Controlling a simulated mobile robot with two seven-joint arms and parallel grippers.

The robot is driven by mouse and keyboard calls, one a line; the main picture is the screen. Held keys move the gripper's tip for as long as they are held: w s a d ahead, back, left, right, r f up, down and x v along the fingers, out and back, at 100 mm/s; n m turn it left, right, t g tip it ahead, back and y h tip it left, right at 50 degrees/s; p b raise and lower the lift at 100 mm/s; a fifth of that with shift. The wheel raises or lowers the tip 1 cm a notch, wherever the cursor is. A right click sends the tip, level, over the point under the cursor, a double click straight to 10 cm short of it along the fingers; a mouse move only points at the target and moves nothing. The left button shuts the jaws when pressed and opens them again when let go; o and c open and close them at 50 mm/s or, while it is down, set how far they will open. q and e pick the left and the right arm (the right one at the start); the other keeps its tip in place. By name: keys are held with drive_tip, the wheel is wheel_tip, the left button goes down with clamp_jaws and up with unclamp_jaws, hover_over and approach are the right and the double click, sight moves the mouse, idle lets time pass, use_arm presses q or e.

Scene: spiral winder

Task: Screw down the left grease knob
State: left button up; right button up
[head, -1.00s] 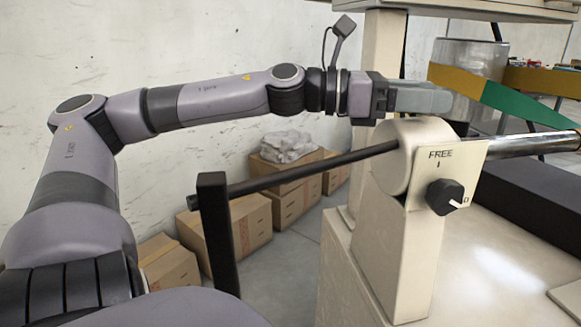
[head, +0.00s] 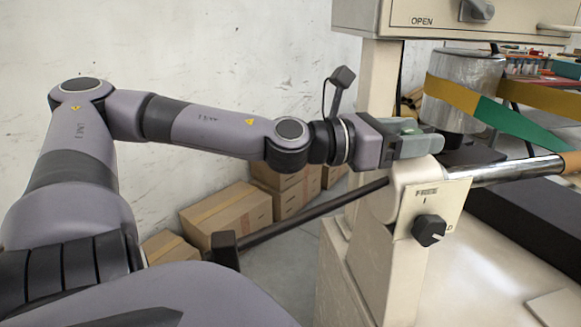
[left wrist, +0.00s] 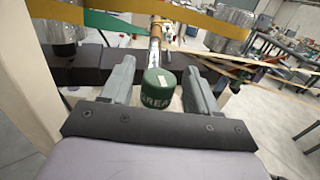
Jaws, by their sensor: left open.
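The grease knob is a dark green cap with partly readable "GREA" lettering (left wrist: 156,92), in the middle of the left wrist view. My left gripper (left wrist: 159,68) is open, with one finger on each side of the knob and a visible gap on both sides. In the head view the left gripper (head: 422,140) is above the cream bearing post (head: 408,235). A bit of green shows between its fingers; most of the knob is hidden there. My right gripper is not in view.
A black selector knob (head: 429,230) is on the post's front plate. A dark rod (head: 310,214) runs left from the post, and a steel shaft (head: 515,169) runs right. A cream box marked OPEN (head: 440,18) hangs above. Cardboard boxes (head: 228,212) stand behind.

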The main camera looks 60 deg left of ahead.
use_arm(q)
drive_tip(key=shift+s+b, duration=0.35)
drive_tip(key=shift+s, duration=0.1)
